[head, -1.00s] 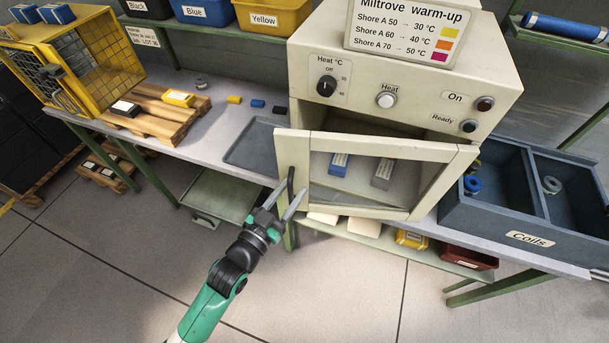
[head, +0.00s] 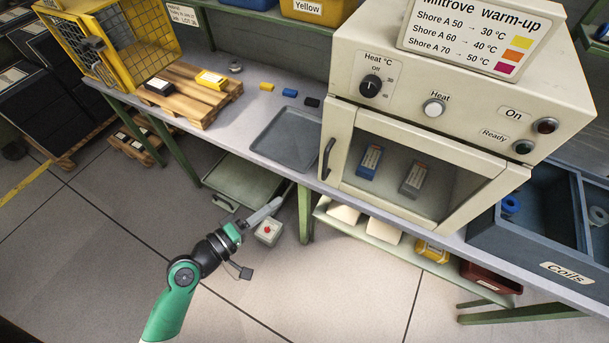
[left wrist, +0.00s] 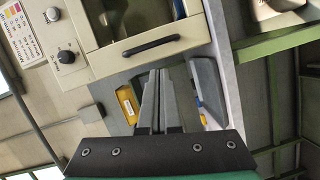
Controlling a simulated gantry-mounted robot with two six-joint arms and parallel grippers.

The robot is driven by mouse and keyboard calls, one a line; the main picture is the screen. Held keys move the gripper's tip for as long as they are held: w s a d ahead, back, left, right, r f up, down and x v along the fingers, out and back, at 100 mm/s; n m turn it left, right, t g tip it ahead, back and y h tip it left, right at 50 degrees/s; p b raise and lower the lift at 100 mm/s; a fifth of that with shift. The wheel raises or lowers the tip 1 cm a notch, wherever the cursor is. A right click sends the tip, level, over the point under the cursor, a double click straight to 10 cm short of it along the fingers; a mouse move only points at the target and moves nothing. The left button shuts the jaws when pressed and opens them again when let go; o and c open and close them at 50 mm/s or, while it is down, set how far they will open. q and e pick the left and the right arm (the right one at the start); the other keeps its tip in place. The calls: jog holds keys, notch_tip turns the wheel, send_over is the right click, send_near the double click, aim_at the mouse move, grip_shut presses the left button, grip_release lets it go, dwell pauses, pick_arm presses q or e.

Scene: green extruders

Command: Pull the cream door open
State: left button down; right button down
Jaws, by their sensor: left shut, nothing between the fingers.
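The cream door (head: 425,207) of the warm-up oven sits flush against the oven front and looks closed. Its dark upright handle (head: 327,158) is on the door's left edge; it also shows in the left wrist view (left wrist: 150,46). Through the window a blue block (head: 370,162) and a grey block (head: 413,180) are visible. My left gripper (head: 276,205) is shut and empty, below and left of the handle, in front of the bench and apart from the door. In the left wrist view its fingers (left wrist: 154,75) point towards the handle without touching it. My right gripper is not in view.
A grey tray (head: 287,138) lies on the bench left of the oven. A blue coil box (head: 545,235) stands at the right. A box with a red button (head: 268,231) shows near my left gripper.

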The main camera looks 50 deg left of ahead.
pick_arm(q)
jog(key=w+d+r+n+t+h+p, duration=0.1)
jog(key=w+d+r+h, duration=0.1)
jog(key=w, duration=0.6)
jog(key=shift+w+d+r, duration=0.25)
jog(key=shift+w+r, duration=0.05)
jog(key=shift+r, duration=0.4)
jog(key=shift+s+d, duration=0.35)
jog(key=shift+s, duration=0.05)
dwell(0.3)
dwell(1.3)
